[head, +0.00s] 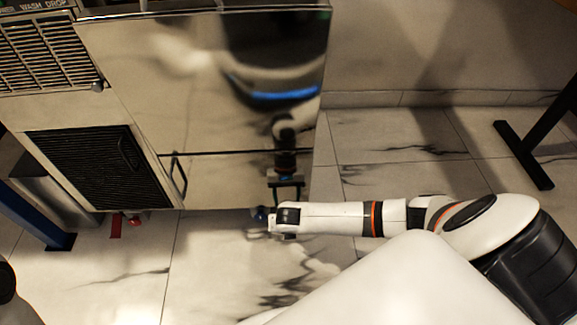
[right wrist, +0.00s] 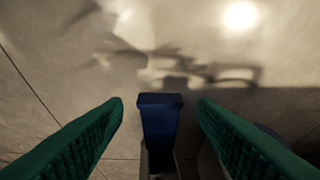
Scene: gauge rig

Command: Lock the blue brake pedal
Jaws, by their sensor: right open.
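The blue brake pedal (head: 260,213) sticks out at the foot of the shiny metal cabinet, low above the floor, just past the tip of my right gripper (head: 272,226). In the right wrist view the blue pedal (right wrist: 160,118) stands between the two green fingers of my right gripper (right wrist: 161,101). The fingers are open, with a visible gap on each side of the pedal. The pedal's lower part runs into shadow, and I cannot tell its lock position. My left gripper is not in view.
The metal cabinet (head: 215,115) rises right behind the pedal and mirrors my arm. Red pedals (head: 135,219) sit farther left under the black grille (head: 100,165). A blue leg (head: 38,225) stands at left, a black stand (head: 525,155) at right. The marble floor (head: 220,270) in front is clear.

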